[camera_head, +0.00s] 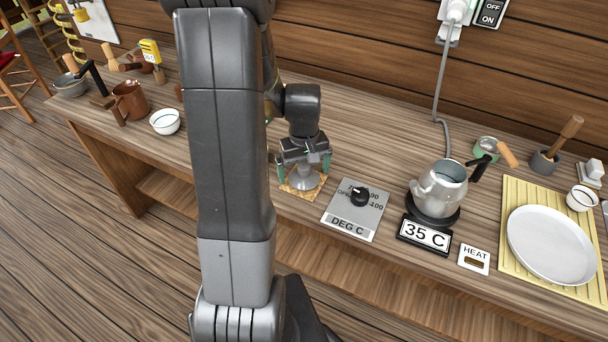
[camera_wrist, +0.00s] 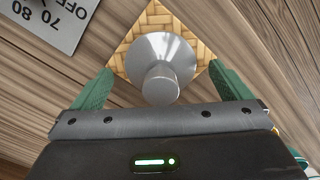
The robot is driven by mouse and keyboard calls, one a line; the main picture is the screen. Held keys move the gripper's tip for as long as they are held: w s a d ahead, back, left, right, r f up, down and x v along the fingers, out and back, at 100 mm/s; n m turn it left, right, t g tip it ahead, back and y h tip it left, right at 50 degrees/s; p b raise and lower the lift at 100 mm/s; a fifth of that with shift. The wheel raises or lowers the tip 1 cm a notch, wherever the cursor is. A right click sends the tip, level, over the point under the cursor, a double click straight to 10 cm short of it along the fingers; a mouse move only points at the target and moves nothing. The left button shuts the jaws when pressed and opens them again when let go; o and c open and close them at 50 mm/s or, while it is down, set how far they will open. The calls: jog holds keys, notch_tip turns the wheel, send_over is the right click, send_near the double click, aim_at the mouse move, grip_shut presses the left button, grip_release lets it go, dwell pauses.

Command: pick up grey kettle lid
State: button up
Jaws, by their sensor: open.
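The grey kettle lid (camera_head: 305,181) lies on a small woven mat (camera_head: 290,190) near the front edge of the counter, its knob upward. In the wrist view the lid (camera_wrist: 172,52) shows its shiny cone and its round knob pointing toward my gripper. My gripper (camera_head: 303,165) is over the lid. In the wrist view its green fingers (camera_wrist: 160,88) are spread, one on each side of the knob, with a gap on both sides. The grey kettle (camera_head: 438,188) stands without a lid on its base to the right.
A temperature dial panel (camera_head: 345,226) lies just right of the mat. Farther right are a 35 C display (camera_head: 424,235), a HEAT switch (camera_head: 474,258) and a white plate (camera_head: 552,246). A white bowl (camera_head: 165,121) and a brown pot (camera_head: 129,101) stand at left.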

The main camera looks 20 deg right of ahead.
jog(key=shift+f, duration=0.45)
jog(key=c, duration=1.1)
